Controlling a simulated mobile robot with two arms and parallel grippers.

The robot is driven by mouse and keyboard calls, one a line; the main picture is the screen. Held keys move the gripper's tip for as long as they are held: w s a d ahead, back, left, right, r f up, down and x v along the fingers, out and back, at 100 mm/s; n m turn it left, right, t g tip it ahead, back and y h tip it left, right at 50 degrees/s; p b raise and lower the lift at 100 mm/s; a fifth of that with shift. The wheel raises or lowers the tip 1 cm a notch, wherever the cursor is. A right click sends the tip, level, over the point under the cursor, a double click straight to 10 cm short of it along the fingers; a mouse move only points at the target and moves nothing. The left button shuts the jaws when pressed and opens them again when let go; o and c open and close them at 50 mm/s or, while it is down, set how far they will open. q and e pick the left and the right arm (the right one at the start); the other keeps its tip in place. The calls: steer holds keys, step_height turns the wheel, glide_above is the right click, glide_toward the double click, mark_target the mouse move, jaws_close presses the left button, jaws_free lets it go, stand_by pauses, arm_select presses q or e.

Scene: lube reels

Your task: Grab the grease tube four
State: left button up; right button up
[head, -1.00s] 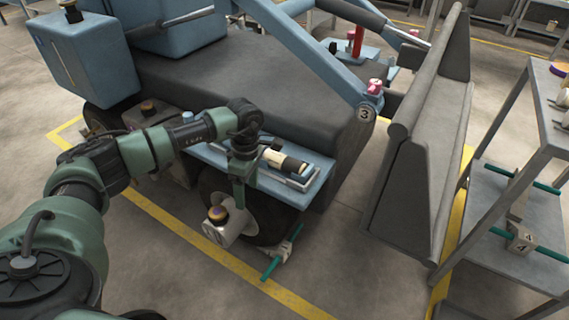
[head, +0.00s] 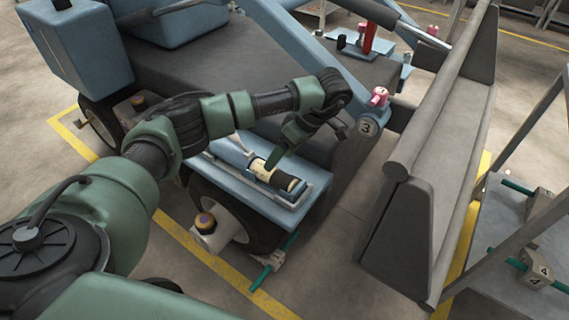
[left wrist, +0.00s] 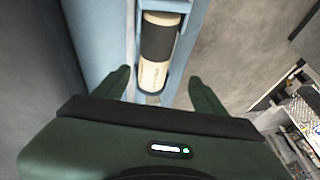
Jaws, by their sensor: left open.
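A cream and black grease tube (head: 286,181) lies in a holder on the blue ledge (head: 262,202) at the vehicle's side; I cannot read a number on it. In the left wrist view the tube (left wrist: 157,40) runs away from me, its near cream end between the fingers. My left gripper (head: 278,162) is just above the tube in the head view, and partly hides it. In the left wrist view the left gripper (left wrist: 158,84) is open, one finger on each side of the tube's near end, with gaps. My right gripper is not in view.
A grey slanted panel (head: 425,175) stands to the right. A metal rack with blocks marked 4 (head: 537,268) is at far right. Open floor lies between ledge and panel.

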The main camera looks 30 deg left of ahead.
mark_target(274, 177)
arm_select(q)
steer(key=shift+w+f, duration=0.2)
steer(key=shift+w, duration=0.15)
steer(key=shift+a+f, duration=0.1)
steer(key=shift+f, duration=0.25)
steer(key=shift+s+a+f+b, duration=0.3)
steer(key=shift+s+a+f, duration=0.15)
steer(key=shift+f, duration=0.15)
steer(key=shift+w+b+x, duration=0.15)
steer(key=shift+b+x, duration=0.1)
steer(key=shift+x, duration=1)
steer(key=shift+w+b+x, duration=0.2)
steer(key=shift+b+x, duration=0.05)
steer(key=shift+x, duration=1)
steer(key=shift+f, duration=0.35)
steer(key=shift+c, duration=0.3)
steer(key=c, duration=1.4)
steer(key=shift+r, duration=0.15)
steer(key=shift+c, duration=0.2)
